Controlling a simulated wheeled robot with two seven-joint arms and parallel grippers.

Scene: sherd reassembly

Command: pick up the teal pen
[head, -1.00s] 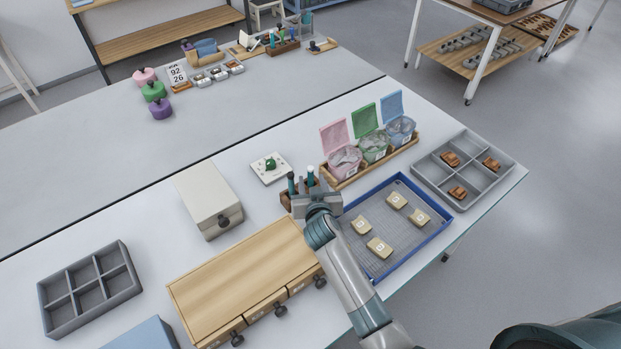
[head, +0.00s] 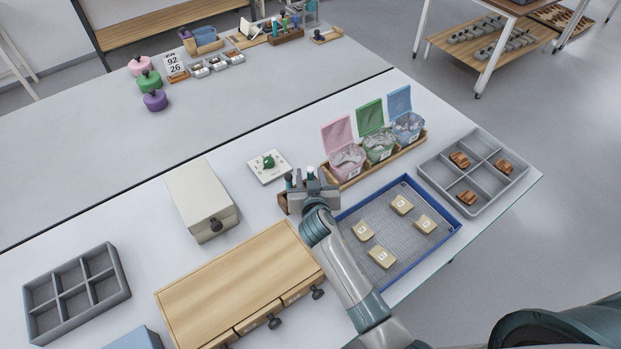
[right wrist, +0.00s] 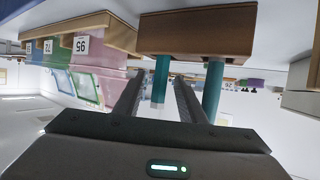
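A wooden pen holder (head: 283,204) stands behind my right gripper (head: 312,184) in the head view, mostly hidden by it. The holder (right wrist: 195,32) appears upside down in the right wrist view, with two teal pens standing in it. One teal pen (right wrist: 161,80) with a pale end is between the two fingers of my right gripper (right wrist: 155,92); gaps show on both sides. The other teal pen (right wrist: 213,92) is outside the fingers, close to the right one. The right gripper is open. My left gripper is not in view.
A blue-rimmed tray (head: 447,233) with several tan tiles lies right of my right arm. A wooden rack with pink, green and blue lidded bins (head: 347,163) stands behind. A wooden drawer box (head: 235,285) is at the front left, a white box (head: 200,195) beyond it.

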